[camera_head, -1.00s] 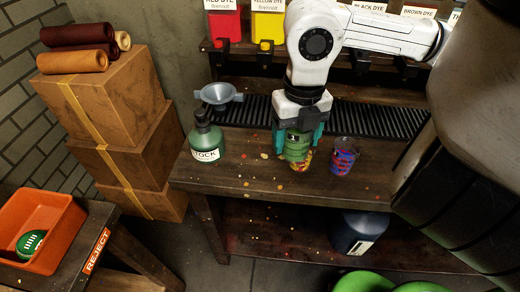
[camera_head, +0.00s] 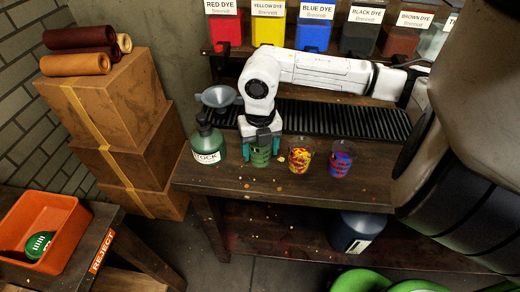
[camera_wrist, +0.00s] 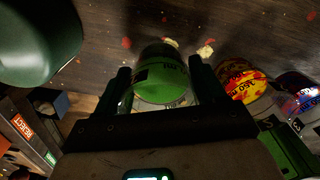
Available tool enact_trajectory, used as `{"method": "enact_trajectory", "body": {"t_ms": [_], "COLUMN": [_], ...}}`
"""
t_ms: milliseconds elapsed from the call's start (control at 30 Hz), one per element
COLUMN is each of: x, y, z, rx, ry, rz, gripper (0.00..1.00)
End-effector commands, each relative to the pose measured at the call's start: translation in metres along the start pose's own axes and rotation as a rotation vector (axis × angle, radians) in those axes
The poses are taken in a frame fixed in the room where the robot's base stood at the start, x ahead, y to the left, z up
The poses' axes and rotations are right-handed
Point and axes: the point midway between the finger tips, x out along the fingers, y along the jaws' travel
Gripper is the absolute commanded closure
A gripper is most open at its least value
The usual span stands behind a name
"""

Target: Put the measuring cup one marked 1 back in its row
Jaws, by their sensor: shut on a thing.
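My gripper (camera_head: 261,150) is shut on a green measuring cup (camera_head: 261,157), fingers on either side of it. The cup is upright at the bench top; I cannot tell whether its base touches the wood. In the wrist view the cup (camera_wrist: 163,82) sits between the fingers, with part of a dark "ml" marking showing; no 1 is readable. To its right on the bench stand a yellow-and-red cup (camera_head: 300,157) and a blue-and-red cup (camera_head: 341,160), roughly in line with it.
A green STOCK bottle (camera_head: 207,145) stands close left of my gripper, with a grey funnel (camera_head: 219,97) behind it. A black ribbed strip (camera_head: 345,117) runs behind the cups. Dye containers (camera_head: 315,30) line the back shelf. An orange reject bin (camera_head: 70,225) is lower left.

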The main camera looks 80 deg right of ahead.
Motion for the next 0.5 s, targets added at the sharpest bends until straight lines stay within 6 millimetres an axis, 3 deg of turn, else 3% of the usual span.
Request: {"method": "enact_trajectory", "body": {"t_ms": [100,500], "x": [0.0096,0.0145], "y": [0.0,-0.0003], "z": [-0.0003,-0.0002], "rx": [0.0,-0.001], "ry": [0.0,-0.001], "rz": [0.001,-0.001], "gripper": [0.7,0.7]}}
